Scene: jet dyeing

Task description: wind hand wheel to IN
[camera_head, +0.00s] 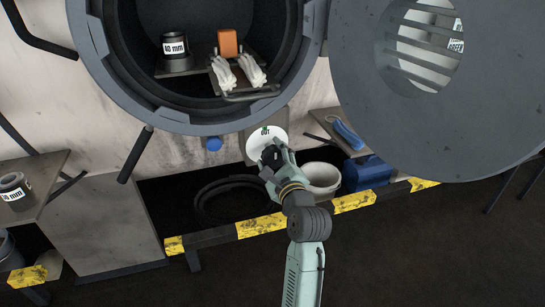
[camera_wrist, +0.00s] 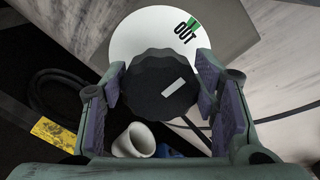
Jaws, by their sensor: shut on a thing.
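The hand wheel (camera_wrist: 160,82) is a black scalloped knob with a pale mark on its face. It stands in front of a white dial plate (camera_wrist: 137,33); the plate also shows in the head view (camera_head: 262,138). The plate reads OUT beside a green mark (camera_wrist: 188,28) at its upper right. No IN label is visible. My gripper (camera_wrist: 160,90) is shut on the knob, one purple-padded finger on each side. In the head view my gripper (camera_head: 272,158) covers most of the knob.
Above is an open round vessel (camera_head: 190,125) holding a 40 mm ring (camera_head: 175,48), an orange block (camera_head: 228,42) and white gloves (camera_head: 238,75). Its grey door (camera_head: 460,110) hangs at the right. A white bucket (camera_head: 322,180) and a yellow-black rail (camera_head: 262,226) lie below.

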